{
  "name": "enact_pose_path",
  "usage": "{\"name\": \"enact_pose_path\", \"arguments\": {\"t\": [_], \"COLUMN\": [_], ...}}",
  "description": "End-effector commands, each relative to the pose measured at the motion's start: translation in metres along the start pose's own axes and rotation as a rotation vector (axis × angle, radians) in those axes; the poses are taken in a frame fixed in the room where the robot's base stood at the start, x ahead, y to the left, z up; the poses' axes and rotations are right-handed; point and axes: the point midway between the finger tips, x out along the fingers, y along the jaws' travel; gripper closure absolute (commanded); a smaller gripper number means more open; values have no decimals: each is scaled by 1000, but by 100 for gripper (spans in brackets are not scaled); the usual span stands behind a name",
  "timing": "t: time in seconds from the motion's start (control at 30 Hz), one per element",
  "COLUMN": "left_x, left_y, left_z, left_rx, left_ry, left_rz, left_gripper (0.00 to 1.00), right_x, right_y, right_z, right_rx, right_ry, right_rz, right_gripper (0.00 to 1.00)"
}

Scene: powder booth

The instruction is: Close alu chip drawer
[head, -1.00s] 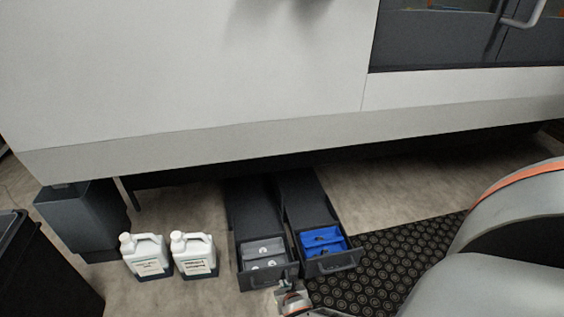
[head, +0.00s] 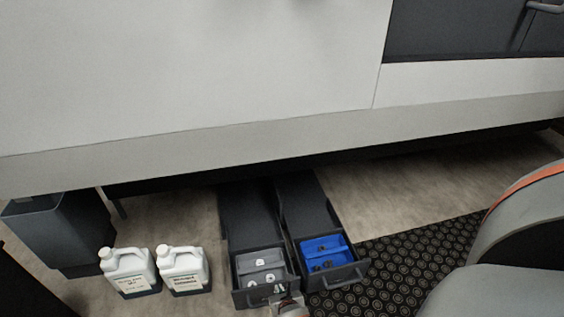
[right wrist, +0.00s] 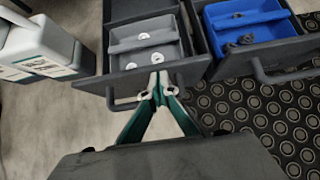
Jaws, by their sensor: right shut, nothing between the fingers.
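Two dark drawers stand pulled out side by side under the machine. The left drawer (head: 237,297) has a grey insert (head: 262,262) with a few light round pieces, and it also shows in the right wrist view (right wrist: 188,70). The right drawer (head: 359,268) has a blue insert (head: 322,246) with dark pieces. Which of the two is the alu chip drawer is not labelled in view. My right gripper (right wrist: 158,88) is shut and empty, with its fingertips at the front of the left drawer, by its handle. Whether it touches cannot be told. My left gripper is not in view.
Two white jugs (head: 129,271) (head: 184,268) stand on the floor left of the drawers. A dark grey box (head: 65,235) stands further left. A black dotted mat (head: 420,255) lies to the right. The white machine body (head: 190,70) overhangs the drawers.

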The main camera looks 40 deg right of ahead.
Motion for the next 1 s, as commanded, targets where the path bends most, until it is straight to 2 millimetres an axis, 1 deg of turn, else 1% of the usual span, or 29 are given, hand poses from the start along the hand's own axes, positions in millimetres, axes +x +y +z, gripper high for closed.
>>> {"name": "enact_pose_path", "arguments": {"t": [0.53,0.67,0.77,1.0], "left_x": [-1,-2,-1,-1], "left_y": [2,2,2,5], "left_z": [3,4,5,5], "left_rx": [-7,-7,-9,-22], "left_ry": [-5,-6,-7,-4], "left_rz": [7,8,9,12], "left_gripper": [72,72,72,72], "right_x": [0,4,10,40], "right_y": [3,3,3,-2], "right_z": [1,5,11,42], "right_rx": [-1,-1,-2,-2], "right_ry": [0,-2,-2,-4], "right_rz": [1,1,0,-2], "right_gripper": [100,100,100,100]}}
